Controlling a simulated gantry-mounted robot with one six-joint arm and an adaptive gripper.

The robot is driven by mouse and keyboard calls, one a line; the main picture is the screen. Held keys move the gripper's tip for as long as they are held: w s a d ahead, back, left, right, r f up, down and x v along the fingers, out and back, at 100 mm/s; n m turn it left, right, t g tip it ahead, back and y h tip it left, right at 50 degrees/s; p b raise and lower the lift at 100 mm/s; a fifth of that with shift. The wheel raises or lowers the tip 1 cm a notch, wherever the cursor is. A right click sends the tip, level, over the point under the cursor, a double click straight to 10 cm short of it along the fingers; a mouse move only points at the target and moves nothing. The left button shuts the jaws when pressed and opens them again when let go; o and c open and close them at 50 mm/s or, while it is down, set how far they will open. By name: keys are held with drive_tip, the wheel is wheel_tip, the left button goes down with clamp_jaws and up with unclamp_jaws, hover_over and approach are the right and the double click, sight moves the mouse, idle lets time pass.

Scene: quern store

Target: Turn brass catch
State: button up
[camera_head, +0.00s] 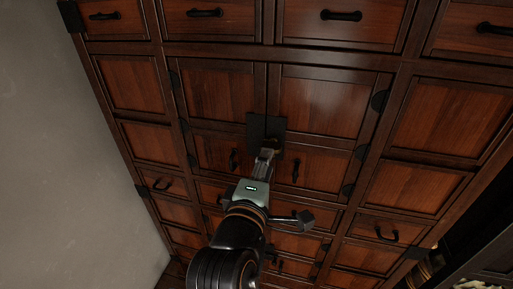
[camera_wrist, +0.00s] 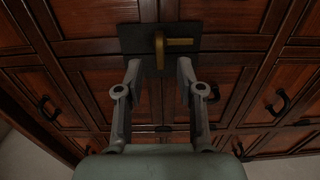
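The brass catch (camera_wrist: 177,42) shows in the wrist view on a dark square plate (camera_wrist: 132,41) across the seam of two cabinet doors. It has an upright part and an arm reaching to the right. In the head view the catch is mostly hidden behind my gripper (camera_head: 267,153), and the plate (camera_head: 257,122) shows above it. In the wrist view my gripper (camera_wrist: 159,70) is open, its two fingers apart on either side of the catch's lower end. I cannot tell whether either finger touches the catch.
The wooden cabinet has many panelled doors and drawers. Dark handles stick out to the left (camera_wrist: 48,108) and right (camera_wrist: 277,102) below the plate. A bare pale wall (camera_head: 60,150) stands at the left. Dark shelving with objects shows at the lower right (camera_head: 470,250).

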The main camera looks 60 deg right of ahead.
sight(271, 147)
drive_tip(key=p+x, duration=0.1)
drive_tip(key=x, duration=0.5)
drive_tip(key=shift+d, duration=0.1)
drive_tip(key=shift+c, duration=0.3)
clamp_jaws()
